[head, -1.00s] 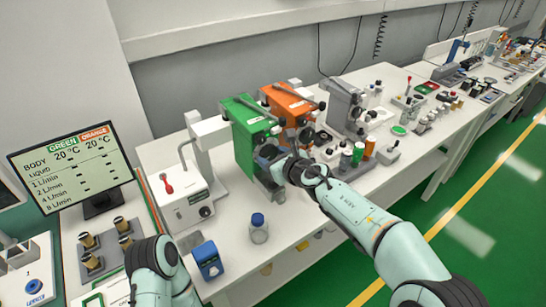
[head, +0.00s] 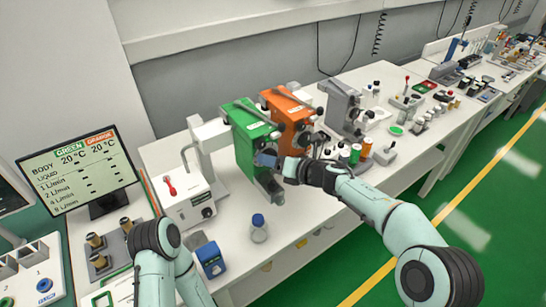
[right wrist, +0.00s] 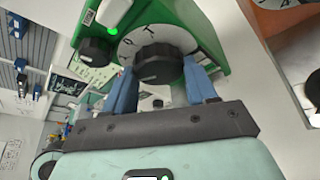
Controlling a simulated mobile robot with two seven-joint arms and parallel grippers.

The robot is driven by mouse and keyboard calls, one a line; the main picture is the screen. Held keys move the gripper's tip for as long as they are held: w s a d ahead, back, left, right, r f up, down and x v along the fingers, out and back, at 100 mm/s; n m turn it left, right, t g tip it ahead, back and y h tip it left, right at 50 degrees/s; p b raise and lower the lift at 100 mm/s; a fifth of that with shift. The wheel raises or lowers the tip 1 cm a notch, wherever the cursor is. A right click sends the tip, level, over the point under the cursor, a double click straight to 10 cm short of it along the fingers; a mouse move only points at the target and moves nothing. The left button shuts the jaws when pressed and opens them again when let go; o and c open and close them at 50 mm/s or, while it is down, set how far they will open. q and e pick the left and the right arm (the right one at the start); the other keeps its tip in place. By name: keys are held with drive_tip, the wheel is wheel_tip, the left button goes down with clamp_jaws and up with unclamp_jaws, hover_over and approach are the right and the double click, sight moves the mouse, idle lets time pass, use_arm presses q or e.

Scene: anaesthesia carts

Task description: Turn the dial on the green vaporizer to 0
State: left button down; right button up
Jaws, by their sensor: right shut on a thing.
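The green vaporizer (head: 243,137) stands on the white bench, left of the orange vaporizer (head: 284,108). In the right wrist view, the green vaporizer (right wrist: 200,22) carries a black dial (right wrist: 158,62) in front of a white scale plate (right wrist: 172,34) with dark marks. My right gripper (right wrist: 163,80) has its two blue fingers on either side of this dial, shut on it. In the head view, my right gripper (head: 266,158) is at the vaporizer's front and hides the dial. Which mark the dial stands at I cannot tell. My left arm shows at the lower left, its gripper out of view.
A smaller black knob (right wrist: 94,51) and a green light sit beside the dial. A blue-capped bottle (head: 258,228) and a blue box (head: 210,260) stand near the bench's front edge. A screen (head: 78,172) stands at the left. A grey vaporizer (head: 340,108) stands beyond the orange one.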

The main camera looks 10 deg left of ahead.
drive_tip(key=m+y+p, duration=0.1)
drive_tip(key=m, duration=0.1)
drive_tip(key=shift+w+r+m+g+y, duration=0.1)
drive_tip(key=shift+m+g+y, duration=0.2)
drive_tip(key=shift+g+y, duration=0.1)
drive_tip(key=shift+m+y+p, duration=0.35)
drive_tip(key=shift+m+y, duration=0.25)
drive_tip(key=shift+m, duration=0.4)
drive_tip(key=shift+f+m+y, duration=0.2)
drive_tip(key=shift+m+y, duration=0.5)
drive_tip(key=shift+m, duration=0.4)
use_arm(q)
drive_tip(key=shift+w+r, duration=1.35)
drive_tip(key=shift+w, duration=0.15)
use_arm(e)
drive_tip(key=shift+m+y, duration=0.5)
drive_tip(key=shift+m, duration=0.9)
drive_tip(key=o, duration=1.1)
drive_tip(key=shift+c, duration=0.2)
use_arm(q)
drive_tip(key=shift+s+d+f, duration=0.1)
drive_tip(key=shift+f, duration=0.05)
